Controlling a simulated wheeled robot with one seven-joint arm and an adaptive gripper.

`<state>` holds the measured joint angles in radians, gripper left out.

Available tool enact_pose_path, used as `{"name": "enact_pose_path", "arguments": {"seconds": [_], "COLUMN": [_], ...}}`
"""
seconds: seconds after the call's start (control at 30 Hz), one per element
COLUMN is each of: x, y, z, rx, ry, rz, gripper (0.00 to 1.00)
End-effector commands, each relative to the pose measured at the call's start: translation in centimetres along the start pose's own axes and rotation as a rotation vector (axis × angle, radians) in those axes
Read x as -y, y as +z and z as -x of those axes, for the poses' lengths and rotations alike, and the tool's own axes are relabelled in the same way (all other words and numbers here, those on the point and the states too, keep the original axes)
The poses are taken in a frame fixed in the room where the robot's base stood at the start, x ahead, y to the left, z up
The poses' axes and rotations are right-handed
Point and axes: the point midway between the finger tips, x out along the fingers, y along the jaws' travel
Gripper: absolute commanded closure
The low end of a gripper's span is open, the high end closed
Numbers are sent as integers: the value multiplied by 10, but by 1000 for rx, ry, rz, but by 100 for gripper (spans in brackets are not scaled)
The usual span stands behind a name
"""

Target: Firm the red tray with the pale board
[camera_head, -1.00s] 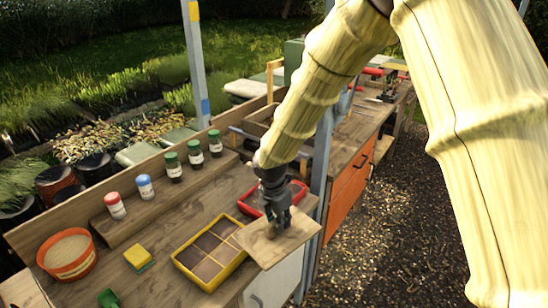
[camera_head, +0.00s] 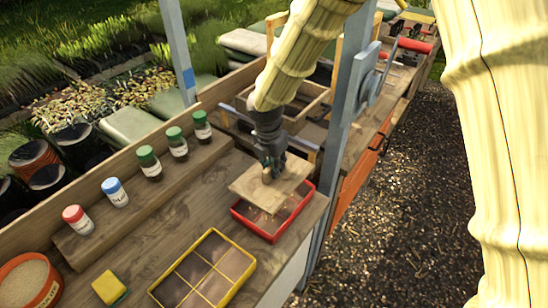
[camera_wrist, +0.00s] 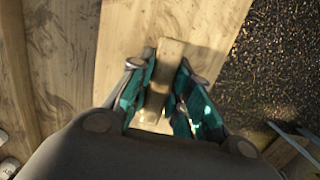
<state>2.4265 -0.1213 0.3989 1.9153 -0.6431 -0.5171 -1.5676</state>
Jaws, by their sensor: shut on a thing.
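My gripper (camera_head: 269,172) is shut on the handle block of the pale board (camera_head: 288,188). In the wrist view my gripper (camera_wrist: 160,95) shows its teal fingers on both sides of the wooden handle, with the pale board (camera_wrist: 122,45) flat beneath. The red tray (camera_head: 247,226) sits on the bench under the board, which covers its back left part. The tray's front and right parts show brown, divided contents. I cannot tell whether the board touches the tray.
A yellow divided tray (camera_head: 241,288) lies in front of the red one. A yellow sponge (camera_head: 109,287), an orange tub (camera_head: 30,282) and several capped bottles (camera_head: 150,161) stand to the left. A blue-grey post (camera_head: 346,100) rises close behind on the right.

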Motion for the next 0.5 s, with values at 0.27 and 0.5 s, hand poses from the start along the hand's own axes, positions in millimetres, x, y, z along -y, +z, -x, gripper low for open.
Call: {"name": "enact_pose_path", "arguments": {"seconds": [0.27, 0.5], "x": [-2, -6], "y": [2, 2], "z": [-20, -42], "rx": [-3, -8], "ry": [-3, -7], "rz": [0, 2], "gripper": [100, 100]}}
